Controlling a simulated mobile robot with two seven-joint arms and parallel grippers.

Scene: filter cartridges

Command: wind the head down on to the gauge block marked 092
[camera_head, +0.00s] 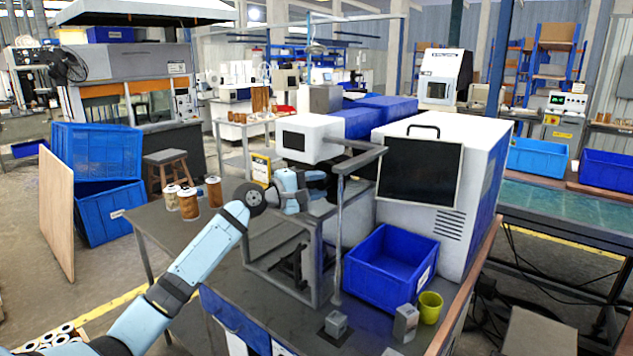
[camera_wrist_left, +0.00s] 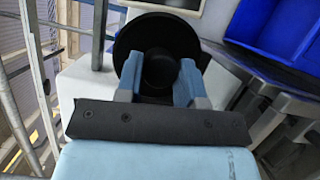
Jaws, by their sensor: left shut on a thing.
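My left gripper (camera_head: 318,186) is at the upright grey frame on the bench. In the left wrist view the fingers (camera_wrist_left: 160,85) are shut on the hub of a black round handwheel (camera_wrist_left: 157,38). In the head view my gripper and the frame hide the wheel. A white box-shaped unit with a dark screen (camera_head: 310,138) is just above my gripper, beside a grey horizontal bar. A small grey block (camera_head: 336,323) sits on a dark pad near the foot of the grey post (camera_head: 339,240). Another grey block (camera_head: 405,322) stands to its right. No 092 marking is readable. My right gripper is not in view.
A blue bin (camera_head: 390,268) and a yellow-green cup (camera_head: 430,306) stand on the bench right of the post. A large white cabinet with a black screen (camera_head: 419,172) is behind them. Brown cartridges (camera_head: 188,204) stand on the table left of my gripper.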

